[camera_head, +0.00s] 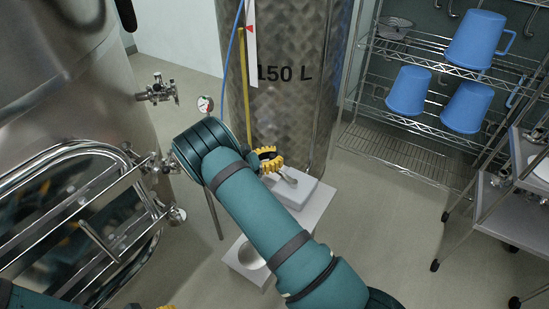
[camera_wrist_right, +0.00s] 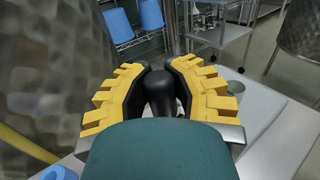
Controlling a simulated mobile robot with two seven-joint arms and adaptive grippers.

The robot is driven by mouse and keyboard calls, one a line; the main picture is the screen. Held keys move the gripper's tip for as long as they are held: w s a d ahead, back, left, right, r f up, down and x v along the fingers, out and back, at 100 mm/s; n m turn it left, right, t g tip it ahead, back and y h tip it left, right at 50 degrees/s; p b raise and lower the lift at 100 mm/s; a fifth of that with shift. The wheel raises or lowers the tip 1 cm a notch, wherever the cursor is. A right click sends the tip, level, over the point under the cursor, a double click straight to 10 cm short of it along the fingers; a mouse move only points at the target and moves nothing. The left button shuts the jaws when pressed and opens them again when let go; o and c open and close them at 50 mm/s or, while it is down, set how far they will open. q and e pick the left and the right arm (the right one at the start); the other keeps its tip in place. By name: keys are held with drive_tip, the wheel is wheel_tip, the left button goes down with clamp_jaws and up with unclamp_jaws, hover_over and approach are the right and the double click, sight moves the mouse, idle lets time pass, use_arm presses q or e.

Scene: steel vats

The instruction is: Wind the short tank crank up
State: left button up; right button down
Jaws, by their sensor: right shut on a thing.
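The tall patterned steel tank marked 150 L (camera_head: 285,115) stands at the top middle of the head view. My right gripper (camera_head: 268,160), with yellow toothed fingers, is in front of its lower part. In the right wrist view, my right gripper (camera_wrist_right: 160,82) is shut on a black rounded knob (camera_wrist_right: 160,92), seemingly the crank handle. The knob sits between the two fingers. The rest of the crank is hidden by the gripper and my arm. Of my left gripper, only a small yellow bit (camera_head: 165,307) shows at the bottom edge of the head view.
A pale stepped plinth (camera_head: 312,214) is below the gripper. A wire rack (camera_head: 385,145) with blue jugs (camera_head: 408,90) and a trolley stand at right. Floor between is clear.

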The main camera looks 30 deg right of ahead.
drive_tip(key=shift+w+a, duration=0.1)
drive_tip(key=shift+w, duration=0.05)
drive_tip(key=c, duration=0.8)
unclamp_jaws()
drive_tip(key=shift+w+a, duration=0.1)
drive_tip(key=shift+o, duration=0.2)
drive_tip(key=w+a, duration=0.2)
drive_tip(key=a, duration=0.9)
drive_tip(key=shift+a, duration=0.35)
